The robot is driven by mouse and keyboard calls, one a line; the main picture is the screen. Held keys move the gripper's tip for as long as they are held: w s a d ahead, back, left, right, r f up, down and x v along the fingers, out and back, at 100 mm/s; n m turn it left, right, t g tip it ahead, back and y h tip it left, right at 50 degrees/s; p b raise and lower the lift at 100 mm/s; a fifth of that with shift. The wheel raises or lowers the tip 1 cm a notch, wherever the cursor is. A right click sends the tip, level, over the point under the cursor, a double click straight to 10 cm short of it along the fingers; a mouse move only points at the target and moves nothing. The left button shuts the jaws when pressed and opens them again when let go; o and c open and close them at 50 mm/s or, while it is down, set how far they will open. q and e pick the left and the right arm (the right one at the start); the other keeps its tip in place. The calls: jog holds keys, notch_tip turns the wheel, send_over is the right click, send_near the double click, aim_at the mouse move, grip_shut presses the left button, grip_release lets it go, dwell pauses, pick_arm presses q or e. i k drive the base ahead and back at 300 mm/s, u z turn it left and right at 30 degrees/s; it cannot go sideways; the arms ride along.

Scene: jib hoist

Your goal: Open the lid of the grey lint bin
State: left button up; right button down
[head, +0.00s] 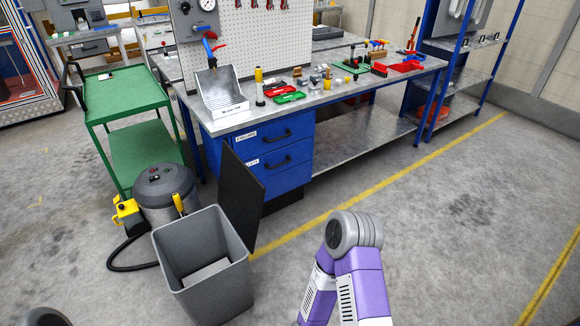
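The grey lint bin (203,292) stands on the floor at the lower left, its open top showing a pale patch inside. A dark flat panel (240,196) stands steeply upright along the bin's right rim. It looks like the bin's lid, swung open, with its lower edge meeting the rim. Neither of my grippers shows. A purple and grey arm of mine rises at the bottom, right of the bin and apart from it. A dark rounded piece shows at the lower left corner.
A grey canister vacuum (164,190) with a hose stands behind the bin. A green cart (125,95) is further left. A workbench (300,108) with blue drawers (270,158) and several small items stands behind. The floor at right is clear, with yellow lines.

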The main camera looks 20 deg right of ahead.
aim_at(241, 195)
jog(key=z, duration=1.35)
jog(key=i, duration=1.35)
jog(key=u, duration=2)
